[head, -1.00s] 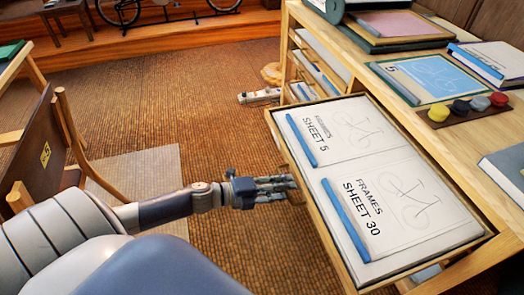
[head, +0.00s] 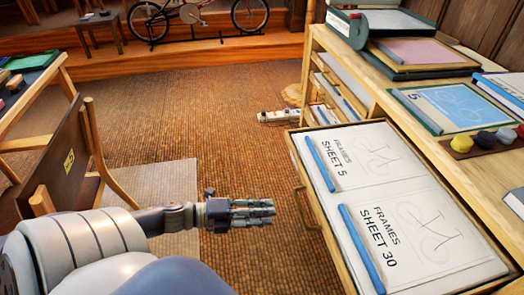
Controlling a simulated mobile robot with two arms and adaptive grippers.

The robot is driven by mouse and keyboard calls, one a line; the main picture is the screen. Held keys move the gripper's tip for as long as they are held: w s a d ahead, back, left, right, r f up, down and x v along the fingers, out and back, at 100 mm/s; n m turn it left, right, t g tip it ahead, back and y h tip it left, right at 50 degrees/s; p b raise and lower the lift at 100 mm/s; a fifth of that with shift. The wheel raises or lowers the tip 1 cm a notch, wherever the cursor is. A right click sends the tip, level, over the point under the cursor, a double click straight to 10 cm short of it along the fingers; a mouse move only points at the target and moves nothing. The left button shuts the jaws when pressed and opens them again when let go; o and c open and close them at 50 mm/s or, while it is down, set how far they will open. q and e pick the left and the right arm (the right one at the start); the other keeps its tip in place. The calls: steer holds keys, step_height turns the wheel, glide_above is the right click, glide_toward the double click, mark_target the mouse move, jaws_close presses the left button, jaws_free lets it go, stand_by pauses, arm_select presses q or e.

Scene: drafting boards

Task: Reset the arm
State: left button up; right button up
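My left arm comes in from the lower left, stretched to the right. Its gripper (head: 252,212) is in front of the open drawer (head: 297,158), apart from the drawer's handle (head: 304,208). The fingers lie close together and point right; whether they are shut is not clear, and nothing shows held in them. The drawer holds two sheets, marked "FRAMES SHEET 5" (head: 385,165) and "FRAMES SHEET 30" (head: 440,240), each with a blue strip along its left side. My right gripper is not in view.
A wooden chair (head: 62,165) stands left of my arm, by a table (head: 30,90). A bicycle (head: 190,15) stands on the platform behind. Woven floor (head: 200,110) is free in the middle.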

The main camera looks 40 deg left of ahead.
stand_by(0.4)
arm_select(q)
step_height(320, 180, down, 18)
steer(key=s+a+n+g+y, duration=0.25)
steer(key=n+y, duration=0.75)
steer(key=n, duration=0.7)
steer(key=s+d+f+n+g, duration=0.7)
steer(key=s+d+f, duration=0.3)
steer(key=s+d, duration=0.3)
steer(key=s+a+f+g+p, duration=0.1)
steer(key=s+a+f+p, duration=0.1)
steer(key=s+p, duration=1.4)
steer(key=shift+s+a+f+m+g+p, duration=0.2)
steer(key=shift+s+a+m+g+p, duration=0.2)
steer(key=shift+a, duration=0.2)
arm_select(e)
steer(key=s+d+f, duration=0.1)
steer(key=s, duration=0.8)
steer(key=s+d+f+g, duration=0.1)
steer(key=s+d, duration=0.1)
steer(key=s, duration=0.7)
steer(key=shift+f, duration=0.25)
